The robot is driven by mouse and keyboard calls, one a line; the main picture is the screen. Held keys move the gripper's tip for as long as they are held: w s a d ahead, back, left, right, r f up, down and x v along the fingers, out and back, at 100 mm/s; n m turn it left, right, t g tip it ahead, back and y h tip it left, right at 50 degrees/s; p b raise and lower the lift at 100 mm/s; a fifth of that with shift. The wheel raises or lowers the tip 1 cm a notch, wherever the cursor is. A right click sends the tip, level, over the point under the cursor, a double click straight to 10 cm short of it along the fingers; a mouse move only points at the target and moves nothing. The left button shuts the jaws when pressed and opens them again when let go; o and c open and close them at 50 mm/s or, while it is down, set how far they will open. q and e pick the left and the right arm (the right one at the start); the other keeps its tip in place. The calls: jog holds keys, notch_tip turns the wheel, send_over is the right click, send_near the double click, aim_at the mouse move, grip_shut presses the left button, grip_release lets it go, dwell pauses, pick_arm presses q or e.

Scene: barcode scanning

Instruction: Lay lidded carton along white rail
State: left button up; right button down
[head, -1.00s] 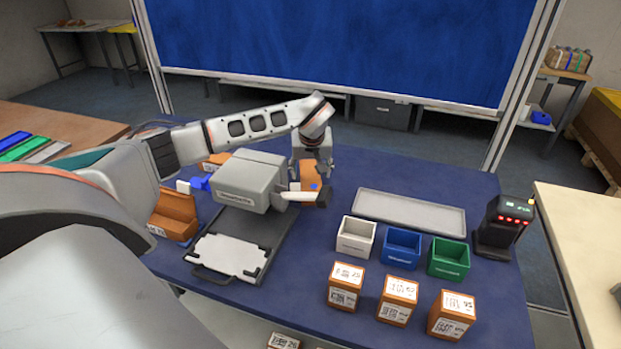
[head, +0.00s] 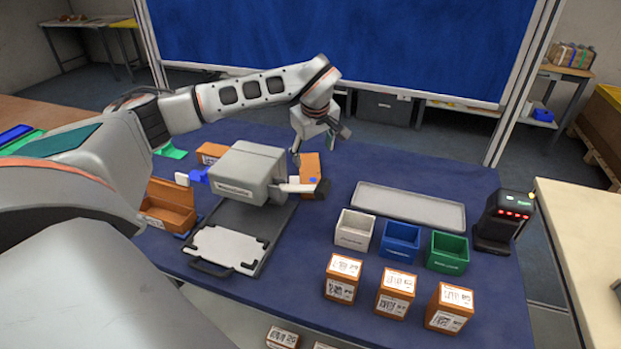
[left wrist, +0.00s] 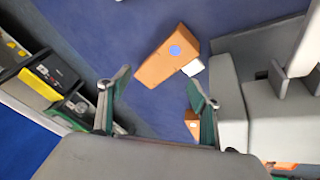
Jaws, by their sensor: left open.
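My right gripper is not in view.
The grey machine (head: 247,173) stands beside the carton. A long pale tray (head: 408,206) lies to the right. White (head: 354,234), blue (head: 400,243) and green (head: 447,252) bins stand in front of it, with labelled cartons nearer. A black scanner (head: 500,222) stands at right.

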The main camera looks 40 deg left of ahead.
aim_at(310, 171)
pick_arm(q)
jog(key=shift+a+f+n, duration=0.15)
jog(key=shift+n, duration=0.95)
jog(key=n, duration=0.4)
jog(key=shift+w+f+n+b, duration=0.1)
jog(key=shift+n+b, duration=0.2)
jog(key=shift+b, duration=0.1)
jog(key=n, duration=0.4)
jog(key=shift+f+b, duration=0.15)
jog(key=shift+b, duration=0.15)
jog(key=n, duration=0.5)
jog(key=shift+a+f+b, duration=0.2)
jog(key=shift+b, duration=0.1)
jog(key=n, duration=0.7)
jog(key=shift+a+f+b, duration=0.15)
jog(key=shift+f+b, duration=0.1)
jog(key=shift+b, duration=0.15)
jog(key=n, duration=0.4)
jog(key=shift+a+f, duration=0.1)
jog(key=shift+f, duration=0.1)
jog(key=n, duration=0.3)
jog(key=shift+w+f+b, duration=0.1)
jog(key=shift+b, duration=0.25)
jog(key=shift+s+x, duration=0.15)
jog(key=shift+x, duration=1.8)
jog(key=shift+s+x, duration=0.15)
jog(key=shift+x, duration=1.8)
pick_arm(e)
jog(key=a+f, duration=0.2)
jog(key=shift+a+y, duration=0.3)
